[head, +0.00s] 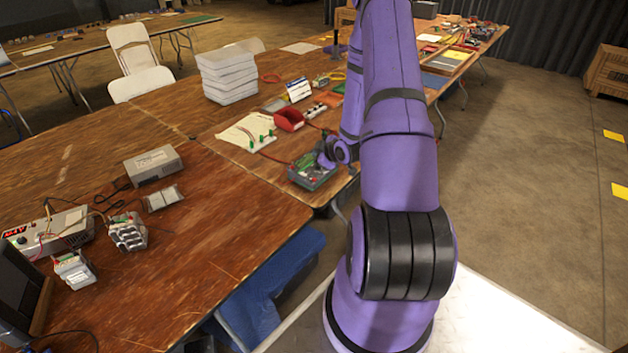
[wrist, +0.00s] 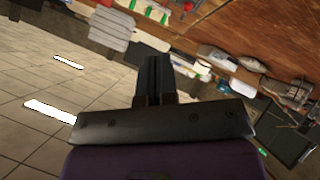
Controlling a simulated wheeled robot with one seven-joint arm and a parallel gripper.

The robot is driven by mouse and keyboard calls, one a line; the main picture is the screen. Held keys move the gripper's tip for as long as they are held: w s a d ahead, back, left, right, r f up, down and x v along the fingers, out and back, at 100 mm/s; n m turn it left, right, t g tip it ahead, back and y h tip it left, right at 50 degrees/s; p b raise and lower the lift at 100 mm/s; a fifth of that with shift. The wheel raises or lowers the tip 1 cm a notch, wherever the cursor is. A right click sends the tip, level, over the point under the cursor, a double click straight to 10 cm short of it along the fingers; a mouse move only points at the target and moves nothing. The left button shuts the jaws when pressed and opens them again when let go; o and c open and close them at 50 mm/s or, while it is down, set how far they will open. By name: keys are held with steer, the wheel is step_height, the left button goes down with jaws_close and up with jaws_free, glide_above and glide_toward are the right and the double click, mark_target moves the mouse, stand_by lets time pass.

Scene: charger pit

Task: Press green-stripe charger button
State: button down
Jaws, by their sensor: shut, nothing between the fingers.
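I cannot pick out a green stripe or a charger button for certain in either view. In the head view, a dark grey-green box (head: 312,176) with small parts in it sits at the table's near edge, just below the end of my arm. My gripper's fingers are hard to make out there. In the wrist view, my gripper (wrist: 153,65) shows its dark fingers closed together, with nothing held. Beyond it, the wooden table (wrist: 235,40) and several devices appear tilted. A white piece with green marks (wrist: 148,11) is at the top.
A white sheet with green pieces (head: 247,132), a red bin (head: 289,120) and stacked white trays (head: 228,76) are on the table. A grey box (head: 153,165) and a power supply with red display (head: 47,233) are at left. Open floor (head: 530,170) is at right.

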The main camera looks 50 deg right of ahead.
steer(key=shift+w+f, duration=0.25)
steer(key=shift+f, duration=1.15)
steer(key=shift+w+f, duration=0.3)
steer(key=shift+f, duration=1.05)
steer(key=shift+w+f, duration=0.25)
steer(key=shift+f, duration=1.15)
steer(key=shift+f, duration=0.4)
steer(key=shift+w+f, duration=0.1)
steer(key=shift+f, duration=0.25)
steer(key=shift+r, duration=0.8)
steer(key=shift+s+r, duration=0.2)
steer(key=shift+r, duration=0.6)
steer(key=shift+s+r, duration=0.2)
steer(key=shift+r, duration=0.65)
steer(key=shift+s+r, duration=0.2)
steer(key=shift+r, duration=0.6)
